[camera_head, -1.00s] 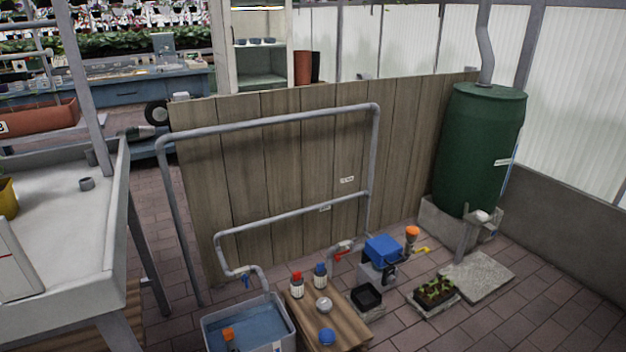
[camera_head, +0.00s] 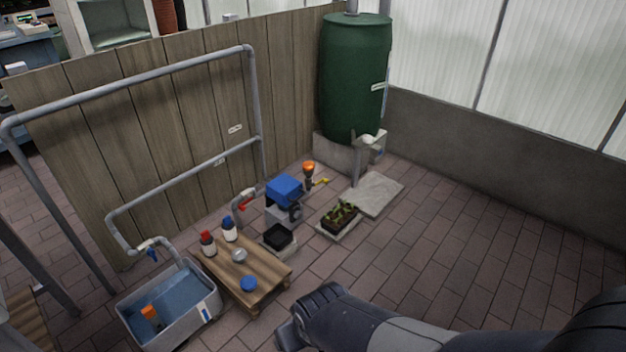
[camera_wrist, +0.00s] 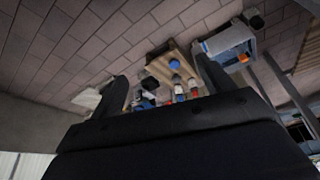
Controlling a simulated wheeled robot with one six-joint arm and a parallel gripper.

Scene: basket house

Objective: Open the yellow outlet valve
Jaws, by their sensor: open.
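The yellow valve handle (camera_head: 320,182) is small and sticks out to the right of the blue-topped pump unit (camera_head: 284,190), just below an orange-topped fitting (camera_head: 309,168). I cannot make the yellow handle out in the wrist view. My gripper (camera_wrist: 163,84) is open in the wrist view, its two dark fingers apart with nothing held between them. The pump area lies beyond the fingers, upside down and far off. In the head view my arm reaches in from the lower right, well apart from the valve.
A green barrel (camera_head: 354,80) stands behind the valve. A seedling tray (camera_head: 340,217) and a paving slab (camera_head: 375,194) lie in front of it. A wooden low table (camera_head: 262,268) with bottles and a water tub (camera_head: 170,309) stand left. The brick floor at right is clear.

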